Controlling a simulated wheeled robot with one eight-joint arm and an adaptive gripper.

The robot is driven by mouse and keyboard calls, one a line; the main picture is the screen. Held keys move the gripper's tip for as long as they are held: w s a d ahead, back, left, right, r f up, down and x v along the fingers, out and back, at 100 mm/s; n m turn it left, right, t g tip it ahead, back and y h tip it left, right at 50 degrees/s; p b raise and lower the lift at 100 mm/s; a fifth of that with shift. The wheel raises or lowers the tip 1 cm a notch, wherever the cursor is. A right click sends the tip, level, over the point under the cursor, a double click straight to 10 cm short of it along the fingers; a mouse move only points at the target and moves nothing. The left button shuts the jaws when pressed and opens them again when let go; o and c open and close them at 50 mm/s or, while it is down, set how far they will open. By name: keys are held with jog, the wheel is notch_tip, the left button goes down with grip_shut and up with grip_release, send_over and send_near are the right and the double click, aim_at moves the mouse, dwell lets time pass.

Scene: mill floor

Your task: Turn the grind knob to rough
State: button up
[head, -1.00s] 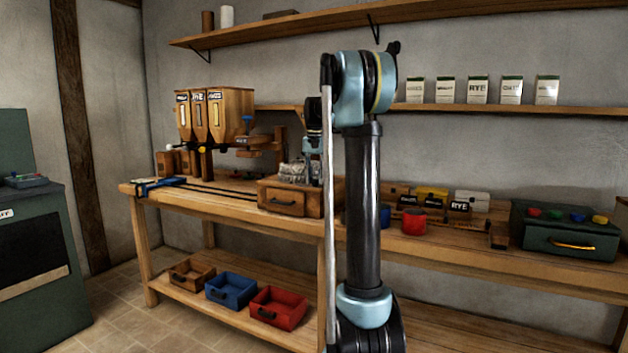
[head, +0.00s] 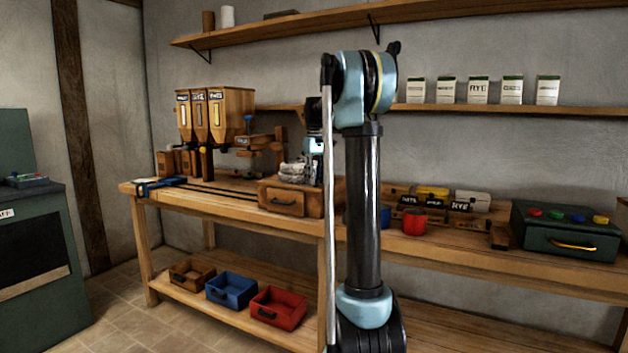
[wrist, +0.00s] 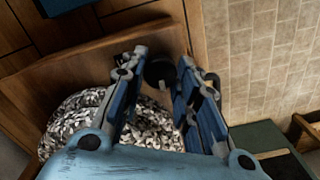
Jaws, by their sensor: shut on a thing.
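The mill (head: 284,201) is a wooden box with a drawer and a grey-white speckled heap on top, standing on the bench. In the wrist view the speckled heap (wrist: 65,115) lies beneath and beside my fingers. A dark round knob (wrist: 160,73) shows at the box's edge, between the fingertips. My gripper (wrist: 161,62) is shut on this knob from both sides; exact contact is hard to see. In the head view my gripper is mostly hidden behind my arm at the mill's right side. Any rough or fine marking is not readable.
Three wooden hoppers (head: 214,115) stand on the bench to the left. Red cup (head: 414,221) and a green box with coloured buttons (head: 566,230) stand to the right. Three bins, including a blue one (head: 231,290), sit on the lower shelf. Tiled floor (wrist: 262,60) lies beside the bench.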

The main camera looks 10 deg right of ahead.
jog(key=shift+n, duration=0.6)
jog(key=o, duration=0.8)
jog(key=shift+w+d, duration=0.1)
notch_tip(320, 180, up, 12)
jog(key=shift+f, duration=0.15)
dwell(0.3)
